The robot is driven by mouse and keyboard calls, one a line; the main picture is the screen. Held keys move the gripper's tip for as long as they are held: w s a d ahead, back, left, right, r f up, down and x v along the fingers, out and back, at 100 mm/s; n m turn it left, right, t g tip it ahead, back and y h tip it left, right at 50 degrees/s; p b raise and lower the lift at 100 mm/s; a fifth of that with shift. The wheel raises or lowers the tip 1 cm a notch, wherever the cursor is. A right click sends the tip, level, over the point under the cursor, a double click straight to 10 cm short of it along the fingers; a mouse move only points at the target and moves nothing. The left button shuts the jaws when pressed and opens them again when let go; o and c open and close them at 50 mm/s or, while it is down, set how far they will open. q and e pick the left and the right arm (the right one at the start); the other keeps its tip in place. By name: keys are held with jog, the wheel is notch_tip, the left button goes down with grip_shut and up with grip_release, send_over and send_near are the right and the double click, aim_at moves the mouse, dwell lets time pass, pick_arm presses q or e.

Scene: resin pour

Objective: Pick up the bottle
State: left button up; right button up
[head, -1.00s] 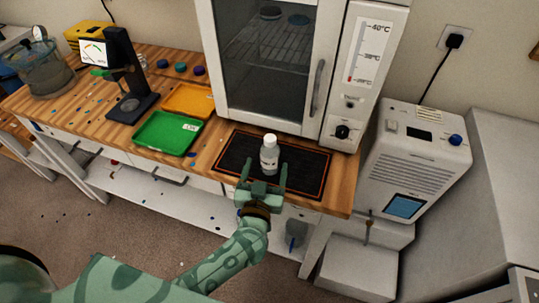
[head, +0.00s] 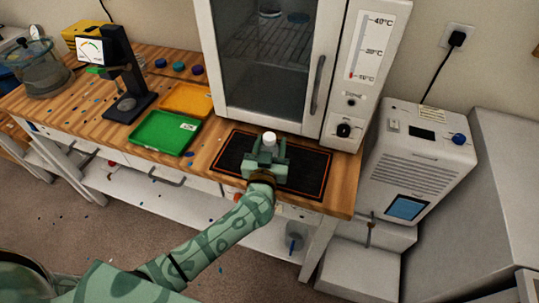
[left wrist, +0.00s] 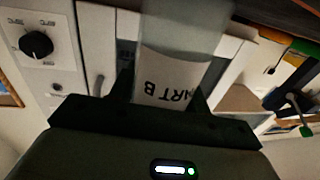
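The bottle (head: 269,138) is small and clear-grey with a white cap, upright over the dark mat (head: 310,172) in front of the oven. My left gripper (head: 268,150) is around its body from the near side and hides its lower part. In the left wrist view the bottle (left wrist: 185,35) fills the space between the dark fingers (left wrist: 165,95), which press close on both sides. My right gripper is not in view.
The glass-doored oven (head: 265,60) stands right behind the mat. A green tray (head: 160,133) and an orange tray (head: 187,100) lie to the left, near a dark gauge stand (head: 125,75). A white machine (head: 418,160) stands to the right.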

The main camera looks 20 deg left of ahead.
pick_arm(q)
jog(key=c, duration=0.4)
jog(key=shift+c, duration=0.2)
